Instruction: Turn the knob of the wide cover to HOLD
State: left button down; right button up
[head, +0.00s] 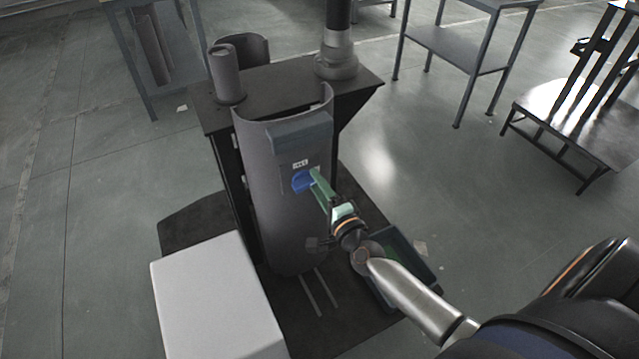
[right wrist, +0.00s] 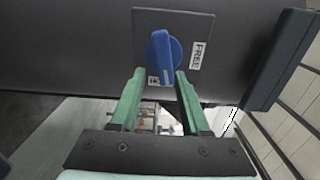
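The wide cover (head: 262,190) is a dark grey curved shell standing upright in front of the column table in the head view. Its blue knob (head: 300,182) sits on the front; in the right wrist view the knob (right wrist: 163,58) has a raised bar, nearly upright in the picture. A FREE label (right wrist: 196,56) lies right of the knob. A second label (right wrist: 153,80) below it is partly hidden and unreadable. My right gripper (right wrist: 159,76) has green fingers, apart, with tips just short of or beside the knob; contact cannot be told. My left gripper is out of view.
A dark bar (head: 302,136) juts from the cover above the knob. A white block (head: 215,300) stands at the front left, and a dark bin (head: 415,258) is on the floor to the right. A grey cylinder (head: 226,75) stands on the black table (head: 285,85).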

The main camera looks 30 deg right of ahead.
jog(key=shift+o, duration=0.4)
jog(key=s, duration=1.2)
jog(key=shift+s+a, duration=0.25)
jog(key=shift+a, duration=0.1)
